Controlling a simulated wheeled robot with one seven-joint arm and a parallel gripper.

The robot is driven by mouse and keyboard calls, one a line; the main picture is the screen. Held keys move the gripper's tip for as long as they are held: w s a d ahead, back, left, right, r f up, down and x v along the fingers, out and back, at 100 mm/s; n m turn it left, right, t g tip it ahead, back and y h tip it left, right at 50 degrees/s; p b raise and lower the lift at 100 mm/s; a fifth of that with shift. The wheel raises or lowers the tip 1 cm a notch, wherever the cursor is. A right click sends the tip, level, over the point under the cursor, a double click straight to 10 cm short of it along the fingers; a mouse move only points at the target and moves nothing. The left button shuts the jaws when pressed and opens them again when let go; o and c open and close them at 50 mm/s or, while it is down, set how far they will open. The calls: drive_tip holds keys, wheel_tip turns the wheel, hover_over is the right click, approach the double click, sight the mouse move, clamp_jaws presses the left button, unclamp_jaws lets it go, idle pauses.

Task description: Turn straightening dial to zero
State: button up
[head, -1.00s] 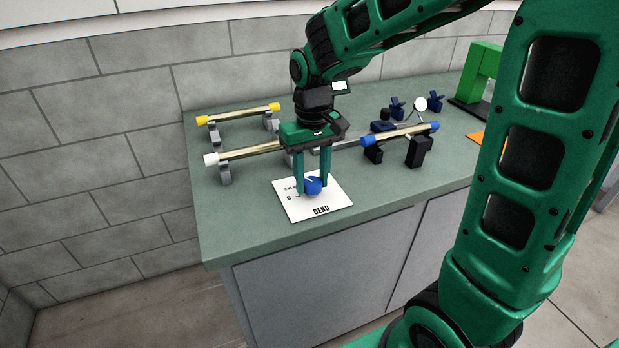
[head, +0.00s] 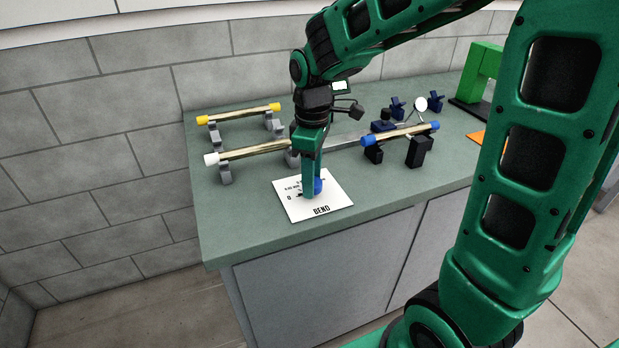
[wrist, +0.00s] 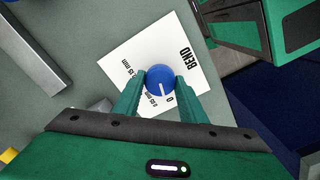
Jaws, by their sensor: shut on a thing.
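The blue dial (wrist: 159,79) sits on a white card (wrist: 128,57) marked BEND, with a 0 and mm marks printed around it. In the wrist view the dial's white pointer line aims toward the bottom of the picture, close to the printed 0. My gripper (wrist: 160,84) is shut on the dial, one green finger on each side. In the head view my gripper (head: 313,188) comes down from above and hides most of the dial (head: 318,186). The card (head: 330,202) lies flat near the front edge of the counter.
Rods with white (head: 211,159), yellow (head: 203,121) and blue (head: 367,141) ends rest on stands behind the card. A green frame (head: 484,65) stands at the far right. The counter (head: 235,225) left and front of the card is clear.

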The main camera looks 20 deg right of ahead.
drive_tip(key=shift+w+r+n, duration=0.15)
drive_tip(key=shift+w+n, duration=0.1)
drive_tip(key=shift+n, duration=0.35)
drive_tip(key=shift+d, duration=0.1)
drive_tip(key=o, duration=0.9)
drive_tip(key=shift+o, duration=0.6)
drive_tip(key=shift+s, duration=0.1)
wheel_tip(320, 180, up, 11)
drive_tip(key=shift+f, duration=0.2)
